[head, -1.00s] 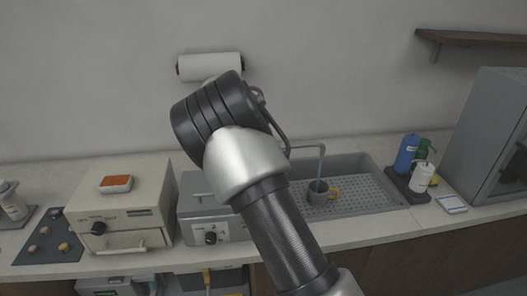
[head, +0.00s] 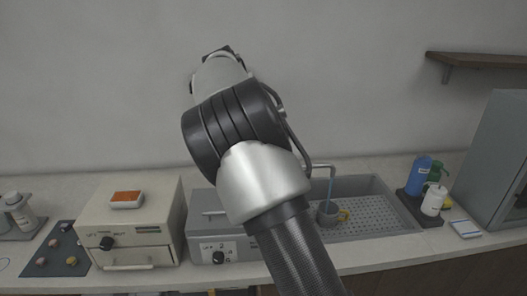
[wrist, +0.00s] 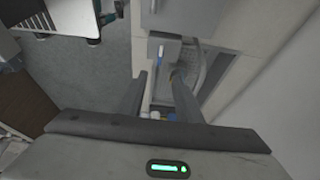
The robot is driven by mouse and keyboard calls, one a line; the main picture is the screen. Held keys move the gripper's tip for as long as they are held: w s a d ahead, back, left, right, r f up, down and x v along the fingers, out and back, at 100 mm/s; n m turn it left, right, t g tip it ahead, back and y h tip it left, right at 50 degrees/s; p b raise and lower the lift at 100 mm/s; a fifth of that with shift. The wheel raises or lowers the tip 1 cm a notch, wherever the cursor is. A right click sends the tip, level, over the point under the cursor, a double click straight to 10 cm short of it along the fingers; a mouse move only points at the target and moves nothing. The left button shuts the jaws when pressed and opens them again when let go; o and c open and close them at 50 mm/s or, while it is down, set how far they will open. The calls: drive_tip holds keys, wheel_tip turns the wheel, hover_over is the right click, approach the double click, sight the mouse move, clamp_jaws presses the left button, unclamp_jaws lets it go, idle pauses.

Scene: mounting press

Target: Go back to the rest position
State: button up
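My arm stands raised in the middle of the head view, in front of the wall and above the counter. Its far end rises toward the wall, and the fingers cannot be made out there. In the wrist view my gripper (wrist: 157,92) shows as two dark fingers set apart. The gripper touches nothing that I can see.
A shelf (head: 480,60) is at upper right. The wall above is mostly clear.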

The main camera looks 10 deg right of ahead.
drive_tip(key=s+d+r+n+t+y, duration=0.15)
drive_tip(key=s+d+r+n, duration=0.25)
drive_tip(key=s, duration=0.4)
drive_tip(key=s+d+r+n+t+y, duration=0.1)
drive_tip(key=s+d+r+n+y, duration=0.25)
drive_tip(key=s, duration=0.35)
drive_tip(key=s+f+n+t, duration=0.1)
drive_tip(key=s+f+n, duration=0.1)
drive_tip(key=s+n, duration=0.3)
drive_tip(key=s+f+n+t, duration=0.2)
drive_tip(key=s+n, duration=0.3)
drive_tip(key=s, duration=0.8)
drive_tip(key=shift+s+a+f+h, duration=0.3)
drive_tip(key=shift+s+a+f, duration=0.05)
drive_tip(key=shift+a, duration=0.05)
drive_tip(key=shift+n, duration=0.25)
idle(0.6)
